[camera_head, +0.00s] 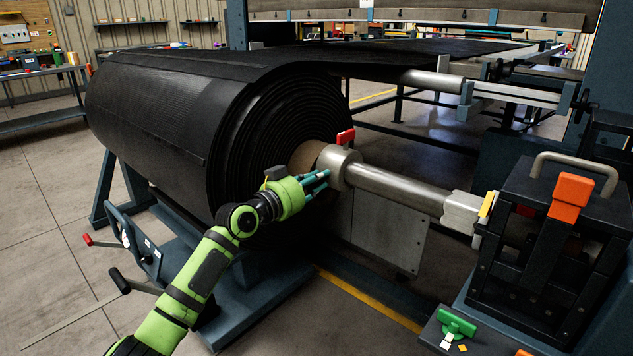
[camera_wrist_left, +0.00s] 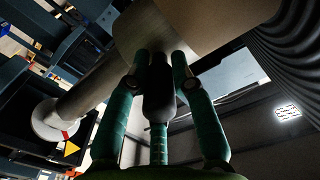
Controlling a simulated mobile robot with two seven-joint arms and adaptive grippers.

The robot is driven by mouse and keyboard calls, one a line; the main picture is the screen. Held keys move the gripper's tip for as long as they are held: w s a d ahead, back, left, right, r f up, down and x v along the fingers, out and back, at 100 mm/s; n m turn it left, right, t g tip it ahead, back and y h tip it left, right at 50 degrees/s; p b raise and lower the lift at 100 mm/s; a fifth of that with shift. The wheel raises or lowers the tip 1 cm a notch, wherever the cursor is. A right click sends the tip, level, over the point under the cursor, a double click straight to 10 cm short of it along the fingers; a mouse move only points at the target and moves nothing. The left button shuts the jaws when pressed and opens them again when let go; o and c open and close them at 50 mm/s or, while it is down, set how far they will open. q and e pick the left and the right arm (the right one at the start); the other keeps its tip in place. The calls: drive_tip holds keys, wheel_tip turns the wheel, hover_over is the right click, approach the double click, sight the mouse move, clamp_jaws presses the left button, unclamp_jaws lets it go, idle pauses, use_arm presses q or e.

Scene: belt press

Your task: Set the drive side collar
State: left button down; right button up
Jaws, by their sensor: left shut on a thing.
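The drive side collar (camera_head: 338,168) is a grey metal ring on the steel shaft (camera_head: 395,187), close to the brown core (camera_head: 305,157) of the black belt roll. A red lever (camera_head: 346,136) stands on top of it. My left gripper (camera_head: 322,179) reaches the collar from the front left, its teal fingers shut at the collar's near side. In the left wrist view, the fingers (camera_wrist_left: 159,75) close around a dark, rounded part (camera_wrist_left: 158,90) below the collar (camera_wrist_left: 150,35). Whether that part belongs to the collar is unclear. My right gripper is out of view.
The large belt roll (camera_head: 170,115) fills the left. The shaft's right end meets a grey block (camera_head: 464,211) beside a dark stand with an orange block (camera_head: 571,197). A green-handled item (camera_head: 457,324) lies at lower right. Open floor (camera_head: 40,200) lies left.

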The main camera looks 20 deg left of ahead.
use_arm(q)
drive_tip(key=c, duration=1.1)
unclamp_jaws()
drive_tip(key=shift+w+a+r, duration=0.1)
drive_tip(key=shift+a+r, duration=0.25)
drive_tip(key=shift+r, duration=0.1)
drive_tip(key=shift+o, duration=0.2)
drive_tip(key=shift+f, duration=0.15)
drive_tip(key=shift+d+f, duration=0.1)
drive_tip(key=shift+f, duration=0.05)
drive_tip(key=v, duration=0.8)
